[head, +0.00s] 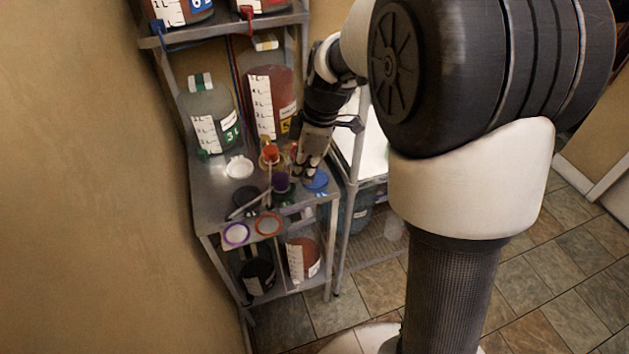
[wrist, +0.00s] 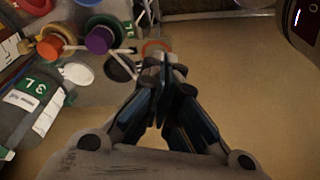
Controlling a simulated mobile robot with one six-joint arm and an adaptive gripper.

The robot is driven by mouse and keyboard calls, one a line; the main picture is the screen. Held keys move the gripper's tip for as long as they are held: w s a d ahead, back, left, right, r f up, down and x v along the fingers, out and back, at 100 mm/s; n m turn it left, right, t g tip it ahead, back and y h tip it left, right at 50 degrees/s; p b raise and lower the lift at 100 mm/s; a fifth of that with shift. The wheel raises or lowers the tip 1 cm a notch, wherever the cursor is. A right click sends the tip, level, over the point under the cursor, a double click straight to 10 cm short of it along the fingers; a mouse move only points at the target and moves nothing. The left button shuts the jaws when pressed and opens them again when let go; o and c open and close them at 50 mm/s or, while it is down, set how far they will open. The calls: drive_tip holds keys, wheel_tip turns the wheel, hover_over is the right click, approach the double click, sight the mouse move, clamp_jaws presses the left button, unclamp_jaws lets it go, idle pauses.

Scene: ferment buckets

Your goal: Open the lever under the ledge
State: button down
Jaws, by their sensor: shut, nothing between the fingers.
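My gripper (head: 310,172) is shut and empty, above the right part of the metal table top (head: 215,205), near a blue lid (head: 317,181). In the wrist view its fingertips (wrist: 165,62) meet in front of an orange ring (wrist: 155,46). I cannot tell for certain which part is the lever under the ledge. Below the table top stand a dark bucket (head: 258,276) and a reddish bucket (head: 303,257); no lever on them shows clearly. On the table top are an orange-red piece (head: 270,156) and a purple piece (head: 281,182), which also shows in the wrist view (wrist: 99,39).
A green-labelled 3 L bucket (head: 210,118) and a red-brown bucket (head: 270,100) stand at the back. A white lid (head: 239,166), a purple-rimmed lid (head: 236,234) and an orange-rimmed lid (head: 268,224) lie around. A wall is at left; floor is open in front.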

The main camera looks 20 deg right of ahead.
drive_tip(key=s+r+m+t+h+b, duration=0.1)
drive_tip(key=s+r+m, duration=0.5)
drive_tip(key=s, duration=0.3)
drive_tip(key=shift+s+a+r+t, duration=0.3)
drive_tip(key=shift+a+r, duration=0.1)
